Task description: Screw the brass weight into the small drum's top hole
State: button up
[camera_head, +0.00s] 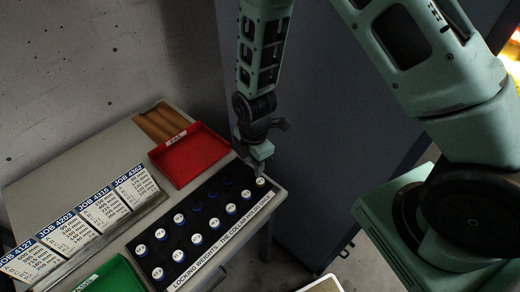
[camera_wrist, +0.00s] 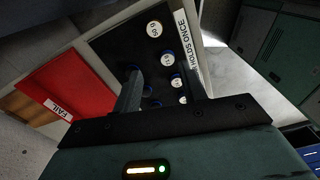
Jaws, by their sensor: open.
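A dark rack (camera_head: 165,222) labelled for locking weights holds several round weights with white numbered tops and blue collars. One weight (camera_head: 261,182) sits at the rack's far right corner, just below my gripper (camera_head: 258,166). In the wrist view my gripper (camera_wrist: 160,85) is open over the rack, its fingers partly covering the row of weights. A white-topped weight (camera_wrist: 154,29) shows beyond the fingertips. I cannot tell which weight is the brass one. The small drum is not in view.
A red FAIL tray (camera_head: 190,155) lies left of my gripper, with a brown ribbed tray (camera_head: 160,121) behind it. A green tray (camera_head: 112,275) is at the front. White job cards (camera_head: 72,232) stand along the left. Grey cabinet panels rise behind the arm.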

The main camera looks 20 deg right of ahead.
aim_at(260, 181)
jog(key=d+f+n, duration=0.1)
jog(key=d+f+n+p, duration=0.1)
jog(key=shift+w+d+f, duration=0.3)
jog(key=shift+w+f, duration=0.05)
jog(key=shift+w, duration=0.05)
notch_tip(260, 181, down, 8)
jog(key=b, duration=0.6)
jog(key=shift+r, duration=0.1)
jog(key=shift+c, duration=0.3)
jog(key=c, duration=0.8)
jog(key=shift+r+p, duration=1.85)
jog(key=shift+r, duration=0.65)
